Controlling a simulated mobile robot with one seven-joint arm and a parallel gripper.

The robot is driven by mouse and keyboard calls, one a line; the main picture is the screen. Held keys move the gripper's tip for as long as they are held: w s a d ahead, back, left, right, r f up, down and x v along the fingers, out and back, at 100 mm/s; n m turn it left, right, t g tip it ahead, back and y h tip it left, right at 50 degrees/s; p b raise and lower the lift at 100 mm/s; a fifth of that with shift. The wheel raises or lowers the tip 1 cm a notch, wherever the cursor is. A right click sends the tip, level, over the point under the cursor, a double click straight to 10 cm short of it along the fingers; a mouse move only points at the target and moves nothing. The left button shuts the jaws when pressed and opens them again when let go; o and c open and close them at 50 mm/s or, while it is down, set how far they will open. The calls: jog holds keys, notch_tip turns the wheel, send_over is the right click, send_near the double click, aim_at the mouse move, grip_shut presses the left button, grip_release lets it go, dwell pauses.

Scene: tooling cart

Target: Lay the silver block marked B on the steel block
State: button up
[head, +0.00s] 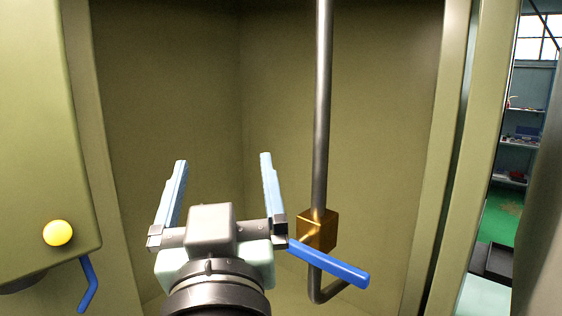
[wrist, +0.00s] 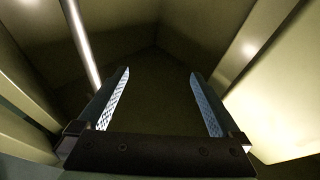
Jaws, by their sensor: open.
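My gripper (head: 222,165) is raised, with its two blue fingers spread wide apart and nothing between them. It also shows open and empty in the wrist view (wrist: 158,85), with textured inner pads. The silver block marked B and the steel block are not visible in either view.
An olive cabinet recess (head: 190,90) surrounds the gripper. A vertical metal pipe (head: 322,100) with a brass valve body (head: 318,228) and blue lever handle (head: 330,262) stands close to its right. A panel with a yellow knob (head: 57,233) is at left. Shelves (head: 520,125) show far right.

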jog(key=s+d+r+m+t+h, duration=0.1)
jog(key=s+d+r+t+h, duration=0.1)
jog(key=r, duration=0.4)
jog(key=s+d+r+m+t+h, duration=0.1)
jog(key=s+d+r+t, duration=0.3)
jog(key=s+r, duration=0.2)
jog(key=shift+s+d+h, duration=0.35)
jog(key=shift+s+h, duration=0.05)
jog(key=shift+s, duration=0.2)
